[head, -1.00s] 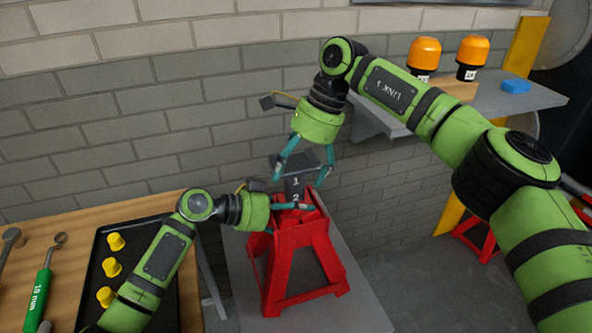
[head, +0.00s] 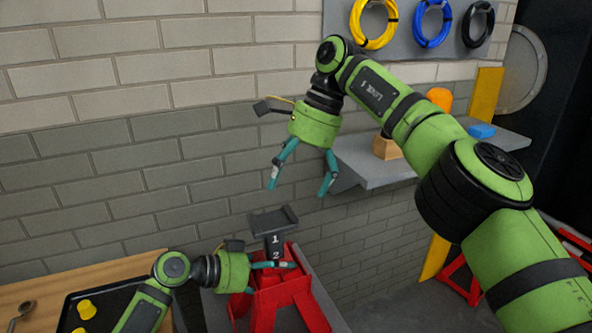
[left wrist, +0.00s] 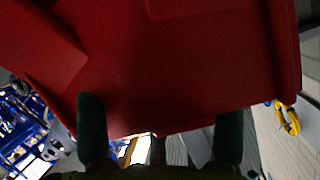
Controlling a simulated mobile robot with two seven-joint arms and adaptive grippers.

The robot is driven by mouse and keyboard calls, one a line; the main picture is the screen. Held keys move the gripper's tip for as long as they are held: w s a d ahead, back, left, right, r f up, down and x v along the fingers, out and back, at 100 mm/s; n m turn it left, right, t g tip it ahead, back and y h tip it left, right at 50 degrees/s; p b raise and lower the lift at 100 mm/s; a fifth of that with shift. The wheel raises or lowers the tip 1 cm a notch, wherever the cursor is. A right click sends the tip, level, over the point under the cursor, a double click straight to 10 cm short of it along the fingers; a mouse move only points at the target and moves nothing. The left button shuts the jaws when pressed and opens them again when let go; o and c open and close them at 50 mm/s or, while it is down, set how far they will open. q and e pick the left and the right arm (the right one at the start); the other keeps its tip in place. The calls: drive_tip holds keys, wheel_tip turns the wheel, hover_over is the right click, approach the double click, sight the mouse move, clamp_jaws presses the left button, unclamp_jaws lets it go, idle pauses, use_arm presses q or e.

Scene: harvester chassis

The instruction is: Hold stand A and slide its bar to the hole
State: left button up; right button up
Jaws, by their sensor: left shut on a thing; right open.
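The red stand (head: 265,306) stands on a grey surface at the bottom of the head view, its lower part cut off. Its dark bar (head: 274,246), marked 1 and 2, sticks up from the stand's top with a flat dark saddle (head: 272,220). My left gripper (head: 277,265) is shut on the upper part of the stand, from the left. In the left wrist view the stand's red surface (left wrist: 170,75) fills much of the picture beyond the two fingers. My right gripper (head: 299,188) is open and empty, pointing down above the saddle, apart from it. The hole is not discernible.
A dark tray (head: 68,312) with yellow pieces lies on the wooden table at lower left. A grey shelf (head: 365,172) with a blue block (head: 481,131) is at right. Another red stand (head: 462,280) stands at lower right. A brick wall is behind.

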use_arm(q)
drive_tip(key=shift+f, duration=0.15)
use_arm(e)
drive_tip(key=shift+v, duration=0.8)
use_arm(q)
drive_tip(key=o, duration=1.8)
drive_tip(key=shift+c, duration=0.2)
